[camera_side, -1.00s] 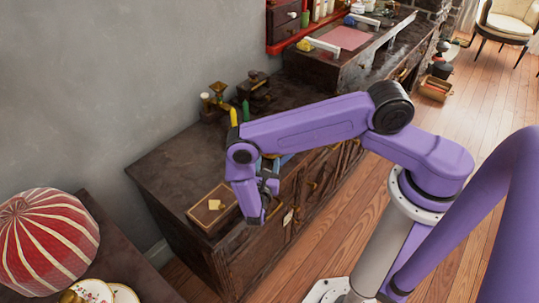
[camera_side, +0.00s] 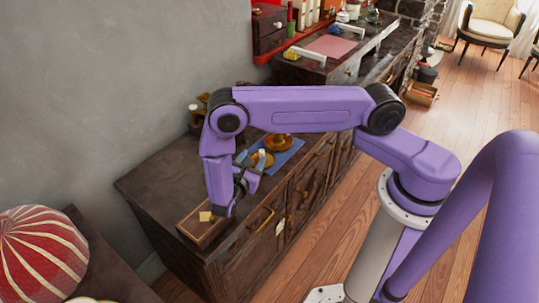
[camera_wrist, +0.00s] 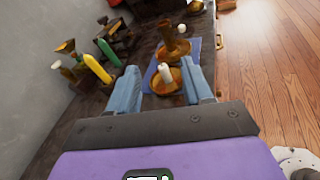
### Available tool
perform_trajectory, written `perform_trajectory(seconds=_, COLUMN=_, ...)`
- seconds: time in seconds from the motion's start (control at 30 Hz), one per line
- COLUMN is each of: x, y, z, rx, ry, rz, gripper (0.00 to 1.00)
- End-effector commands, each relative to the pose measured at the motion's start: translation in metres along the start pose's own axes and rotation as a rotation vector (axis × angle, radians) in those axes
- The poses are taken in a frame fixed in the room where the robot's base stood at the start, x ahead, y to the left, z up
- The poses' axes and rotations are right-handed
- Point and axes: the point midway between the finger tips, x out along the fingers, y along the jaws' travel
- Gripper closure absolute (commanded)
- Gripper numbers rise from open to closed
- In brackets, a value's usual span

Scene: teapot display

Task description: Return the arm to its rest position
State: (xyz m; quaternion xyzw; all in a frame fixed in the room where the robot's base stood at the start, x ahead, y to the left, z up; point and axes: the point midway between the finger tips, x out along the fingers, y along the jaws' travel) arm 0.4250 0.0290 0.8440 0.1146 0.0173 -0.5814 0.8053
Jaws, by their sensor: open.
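My purple arm reaches out over the dark cabinet (camera_side: 150,182) in the side view.
A wooden box (camera_side: 200,230) with a yellow tag lies below my wrist. A yellow pointed object (camera_wrist: 97,69) and a green one (camera_wrist: 108,52) stand left of the fingers. A red striped shade (camera_side: 38,255) is at the lower left.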

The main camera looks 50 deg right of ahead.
Motion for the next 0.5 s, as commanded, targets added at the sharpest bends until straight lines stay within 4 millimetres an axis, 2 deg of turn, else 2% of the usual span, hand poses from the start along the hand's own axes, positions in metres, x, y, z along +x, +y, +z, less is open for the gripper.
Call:
perform_trajectory(seconds=0.03, x=-0.007, y=0.002, z=0.014, rx=0.034, ry=0.034, rz=-0.026, gripper=0.5)
perform_trajectory(seconds=0.23, x=-0.032, y=-0.006, z=0.058, rx=0.138, ry=0.173, rz=-0.135, gripper=0.5)
perform_trajectory(seconds=0.5, x=-0.064, y=-0.035, z=0.114, rx=0.267, ry=0.392, rz=-0.27, gripper=0.5)
